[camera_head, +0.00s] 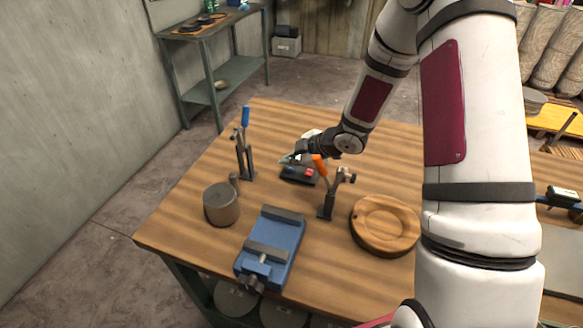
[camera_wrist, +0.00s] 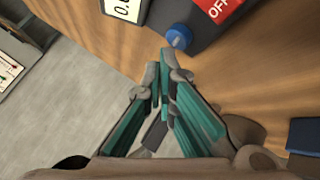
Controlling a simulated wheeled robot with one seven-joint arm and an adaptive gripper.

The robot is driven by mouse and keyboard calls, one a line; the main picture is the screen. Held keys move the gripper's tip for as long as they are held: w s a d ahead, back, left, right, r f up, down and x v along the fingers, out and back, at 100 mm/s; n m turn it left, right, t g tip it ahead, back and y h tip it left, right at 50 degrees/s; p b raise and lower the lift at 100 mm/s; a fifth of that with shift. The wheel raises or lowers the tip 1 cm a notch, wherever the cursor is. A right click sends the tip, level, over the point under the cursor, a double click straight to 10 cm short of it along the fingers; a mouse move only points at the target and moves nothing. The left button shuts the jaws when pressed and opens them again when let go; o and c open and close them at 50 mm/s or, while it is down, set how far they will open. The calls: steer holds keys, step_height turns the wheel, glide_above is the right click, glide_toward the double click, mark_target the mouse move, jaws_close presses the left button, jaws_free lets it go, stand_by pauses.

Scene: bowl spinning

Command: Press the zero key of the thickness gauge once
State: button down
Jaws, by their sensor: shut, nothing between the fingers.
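The thickness gauge (camera_head: 300,180) is a dark device lying on the wooden table, with blue and red parts on top. In the wrist view its dark body (camera_wrist: 190,14) fills the top middle, with a white display (camera_wrist: 124,8) showing part of a reading and a red OFF key (camera_wrist: 219,7). A round blue key (camera_wrist: 178,36) sits near its lower edge; I can read no label on it. My gripper (camera_wrist: 161,64) is shut and empty, its fingertips just below the blue key; I cannot tell whether they touch. In the head view my gripper (camera_head: 284,160) is over the gauge's far side.
A clamp with an orange handle (camera_head: 320,166) stands close in front, and one with a blue handle (camera_head: 245,118) to the left. The far left tabletop is clear.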

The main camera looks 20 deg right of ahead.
mark_target(290, 170)
steer(key=shift+r, duration=0.25)
step_height(290, 170, up, 4)
steer(key=p, duration=0.3)
steer(key=shift+s+r, duration=0.1)
steer(key=shift+r, duration=0.35)
stand_by(0.6)
